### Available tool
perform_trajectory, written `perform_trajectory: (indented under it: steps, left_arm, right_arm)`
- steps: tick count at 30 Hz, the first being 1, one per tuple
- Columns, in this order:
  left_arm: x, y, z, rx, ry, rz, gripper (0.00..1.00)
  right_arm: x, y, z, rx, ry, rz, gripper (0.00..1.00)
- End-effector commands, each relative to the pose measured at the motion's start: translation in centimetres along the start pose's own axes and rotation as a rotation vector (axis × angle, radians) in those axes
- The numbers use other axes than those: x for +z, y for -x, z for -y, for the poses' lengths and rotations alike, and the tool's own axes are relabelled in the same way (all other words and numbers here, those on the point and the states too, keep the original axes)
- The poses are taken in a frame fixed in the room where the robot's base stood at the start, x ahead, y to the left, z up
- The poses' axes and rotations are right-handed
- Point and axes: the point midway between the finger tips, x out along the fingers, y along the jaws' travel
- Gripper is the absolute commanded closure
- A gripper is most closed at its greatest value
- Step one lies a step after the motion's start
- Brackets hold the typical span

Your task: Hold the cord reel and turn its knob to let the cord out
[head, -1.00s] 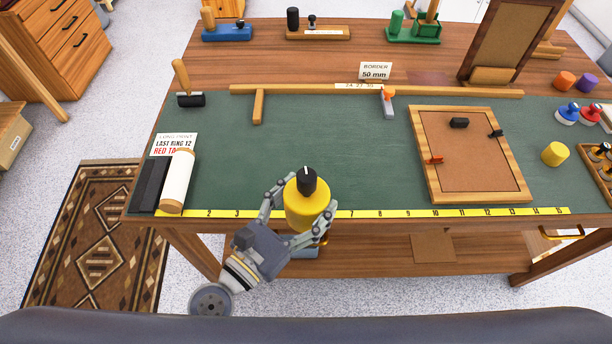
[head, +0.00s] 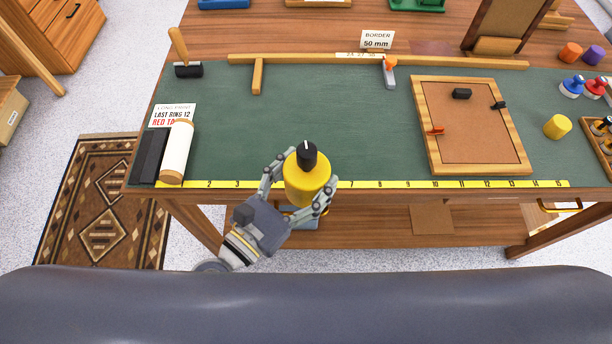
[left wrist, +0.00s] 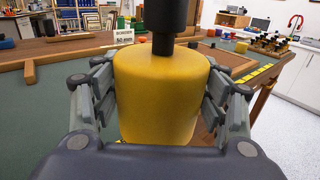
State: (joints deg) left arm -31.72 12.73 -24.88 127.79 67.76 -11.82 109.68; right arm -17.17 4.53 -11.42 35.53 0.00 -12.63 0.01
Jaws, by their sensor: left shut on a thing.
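The cord reel (head: 307,180) is a yellow drum with a black knob (head: 307,152) on top; a white line marks the knob. My left gripper (head: 300,190) is shut on the drum, with a finger on each side, at the front edge of the table. In the left wrist view the drum (left wrist: 160,95) stands upright between the fingers, and the knob's black shaft (left wrist: 168,25) rises out of the top of the frame. No let-out cord shows. The reel's underside is hidden. My right gripper is not in view.
The green mat (head: 350,135) is clear beside the reel. A yellow ruler strip (head: 420,184) runs along the front edge. A wooden frame (head: 520,150) lies right, a white roll (head: 177,152) left. A wooden fence (head: 300,60) crosses behind.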

Motion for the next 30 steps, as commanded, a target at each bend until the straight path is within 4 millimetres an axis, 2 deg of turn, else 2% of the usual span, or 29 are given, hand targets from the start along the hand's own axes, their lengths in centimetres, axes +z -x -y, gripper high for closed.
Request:
perform_trajectory:
  steps: [30]
  left_arm:
    - [0.2,-4.0,-3.2,0.001,-0.001,0.003,0.68]
  right_arm:
    - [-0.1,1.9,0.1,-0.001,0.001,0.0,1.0]
